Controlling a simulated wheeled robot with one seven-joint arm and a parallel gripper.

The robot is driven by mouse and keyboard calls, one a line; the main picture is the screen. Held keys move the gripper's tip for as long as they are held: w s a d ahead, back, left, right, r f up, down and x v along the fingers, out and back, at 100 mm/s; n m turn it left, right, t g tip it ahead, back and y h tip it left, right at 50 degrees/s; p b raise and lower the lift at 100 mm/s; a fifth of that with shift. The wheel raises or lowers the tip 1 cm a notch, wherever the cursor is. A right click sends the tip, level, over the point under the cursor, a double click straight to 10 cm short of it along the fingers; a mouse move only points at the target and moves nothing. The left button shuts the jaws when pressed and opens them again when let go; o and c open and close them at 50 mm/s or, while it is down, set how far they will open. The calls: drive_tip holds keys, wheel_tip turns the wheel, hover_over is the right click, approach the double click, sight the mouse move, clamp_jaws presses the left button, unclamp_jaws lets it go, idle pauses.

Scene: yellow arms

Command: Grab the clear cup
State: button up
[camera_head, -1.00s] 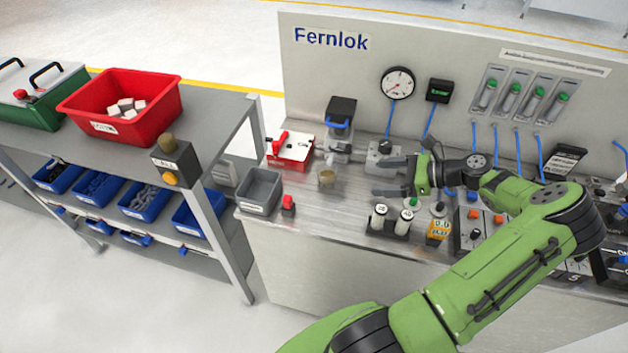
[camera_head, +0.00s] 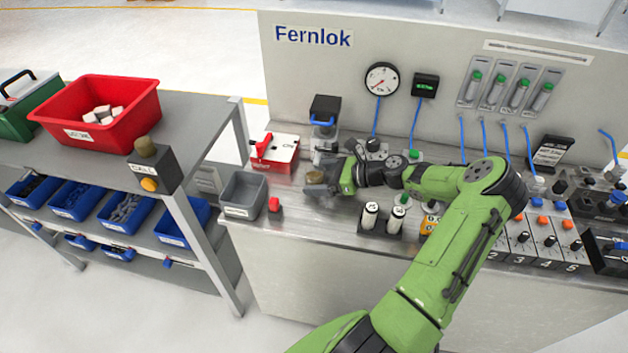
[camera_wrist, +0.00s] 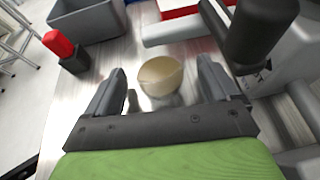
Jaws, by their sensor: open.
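A small see-through cup with a tan tint (camera_wrist: 161,77) stands upright on the metal bench top. In the head view the cup (camera_head: 314,177) is partly covered by my gripper (camera_head: 325,182). In the wrist view my gripper (camera_wrist: 162,92) is open, with one dark finger on each side of the cup. The cup sits between and slightly ahead of the fingertips, with a gap visible on both sides. Whether a finger touches it cannot be told from the head view.
A grey bin (camera_head: 243,194) and a small red-topped block (camera_head: 274,205) stand left of the cup. A red-and-white box (camera_head: 274,152) and a dark-topped device (camera_head: 325,122) stand behind it. Black-and-white cylinders (camera_head: 369,217) stand to the front right.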

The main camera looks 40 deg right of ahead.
drive_tip(key=shift+s, duration=0.1)
drive_tip(key=shift+c, duration=0.3)
drive_tip(key=c, duration=1)
drive_tip(key=shift+r, duration=0.1)
drive_tip(key=shift+c, duration=0.2)
